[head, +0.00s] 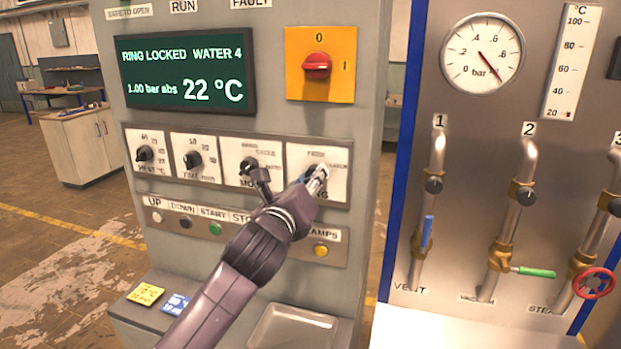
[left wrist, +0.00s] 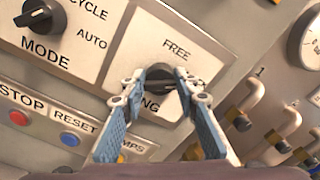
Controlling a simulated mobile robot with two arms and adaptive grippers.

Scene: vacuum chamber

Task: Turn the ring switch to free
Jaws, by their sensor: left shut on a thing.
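The ring switch (left wrist: 158,77) is a dark round knob on a white plate in the left wrist view. The word FREE stands above it, and its lower label is partly covered, with NG showing. My left gripper (left wrist: 153,90) is shut on the knob, its blue fingers on either side of it. In the head view my left gripper (head: 316,181) reaches the rightmost plate of the knob row and hides most of the knob. I cannot tell clearly where its pointer stands. The display (head: 186,76) reads RING LOCKED, WATER 4, 1.00 bar abs and 22 °C. My right gripper is out of view.
The MODE knob (head: 247,166) is just left of my gripper, with two more knobs further left. Push buttons, including a green one (head: 215,229), lie below. A red switch (head: 317,66) on yellow is above. Pipes with valves and a gauge (head: 496,53) are at right.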

